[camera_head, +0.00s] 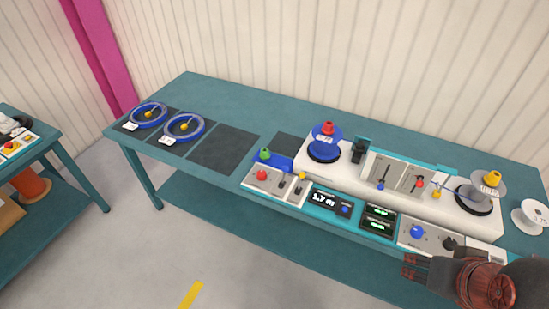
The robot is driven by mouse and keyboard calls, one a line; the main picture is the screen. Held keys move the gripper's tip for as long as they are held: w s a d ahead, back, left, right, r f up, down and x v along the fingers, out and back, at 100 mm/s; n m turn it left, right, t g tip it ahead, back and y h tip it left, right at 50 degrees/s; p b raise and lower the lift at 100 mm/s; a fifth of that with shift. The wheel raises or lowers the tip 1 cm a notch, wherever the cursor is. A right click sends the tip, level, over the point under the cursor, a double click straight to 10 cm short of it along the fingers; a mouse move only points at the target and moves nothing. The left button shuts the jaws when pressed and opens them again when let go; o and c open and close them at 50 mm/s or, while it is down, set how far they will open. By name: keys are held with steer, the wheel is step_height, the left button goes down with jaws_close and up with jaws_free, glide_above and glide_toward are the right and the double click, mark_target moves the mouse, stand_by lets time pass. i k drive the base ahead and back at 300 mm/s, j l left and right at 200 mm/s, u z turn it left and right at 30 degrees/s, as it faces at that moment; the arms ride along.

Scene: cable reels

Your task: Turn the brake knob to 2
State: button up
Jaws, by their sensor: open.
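A grey control panel (433,239) sits at the right front of the cable-winding machine. It carries a blue knob (417,231) and a black knob (449,243). The labels are too small to read, so I cannot tell which is the brake knob or what number either points to. My gripper (408,266) comes in from the lower right, with its fingers pointing left. It is open and appears empty, in front of and below the panel in the picture, apart from both knobs. My gripper and arm hide part of the bench's front edge.
The white machine (330,170) carries a blue reel (325,143) and a grey reel (474,194). Levers and displays lie between them. A white spool (531,217) stands at far right. Two blue cable coils (149,115) (184,127) lie on dark mats at left. Another bench (45,165) stands far left.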

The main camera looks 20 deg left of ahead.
mark_target(262, 174)
steer(key=u, duration=1.05)
